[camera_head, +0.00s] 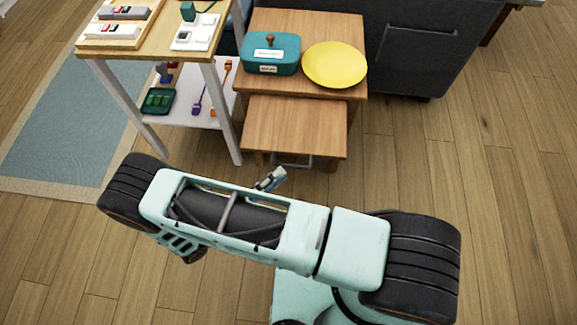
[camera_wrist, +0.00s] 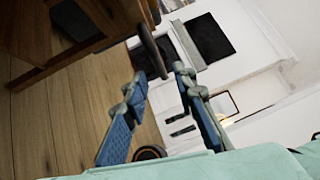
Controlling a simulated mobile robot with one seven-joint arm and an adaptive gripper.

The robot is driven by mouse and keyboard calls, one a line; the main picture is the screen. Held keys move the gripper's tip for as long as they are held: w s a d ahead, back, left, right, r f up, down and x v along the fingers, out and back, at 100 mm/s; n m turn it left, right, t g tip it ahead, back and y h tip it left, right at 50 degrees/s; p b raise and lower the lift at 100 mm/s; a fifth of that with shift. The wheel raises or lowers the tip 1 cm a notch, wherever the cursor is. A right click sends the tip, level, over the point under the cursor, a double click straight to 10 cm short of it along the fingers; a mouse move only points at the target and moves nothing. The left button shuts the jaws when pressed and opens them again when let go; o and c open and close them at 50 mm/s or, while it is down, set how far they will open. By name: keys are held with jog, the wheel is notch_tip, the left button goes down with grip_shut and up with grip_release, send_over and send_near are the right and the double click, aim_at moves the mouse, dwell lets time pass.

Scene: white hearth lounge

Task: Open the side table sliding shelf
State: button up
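The wooden side table (camera_head: 290,24) stands at the top middle of the head view. Its lower sliding shelf (camera_head: 296,127) shows in front of and below the tabletop, with a grey bar handle (camera_head: 293,161) on its front. My gripper (camera_head: 273,178) is just in front of and slightly left of that handle, partly hidden by my arm. In the wrist view my gripper (camera_wrist: 159,75) is open, its two blue-padded fingers apart. The dark handle (camera_wrist: 151,50) shows between and beyond the fingertips. I cannot tell whether either finger touches it.
A teal lidded box (camera_head: 272,54) and a yellow plate (camera_head: 334,64) stand on the tabletop. A white-legged stand (camera_head: 224,117) with small items is close on the left. A dark grey sofa (camera_head: 415,45) is behind. The wooden floor (camera_head: 440,170) to the right is clear.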

jog(key=v, duration=0.6)
jog(key=shift+a, duration=0.1)
dwell(0.3)
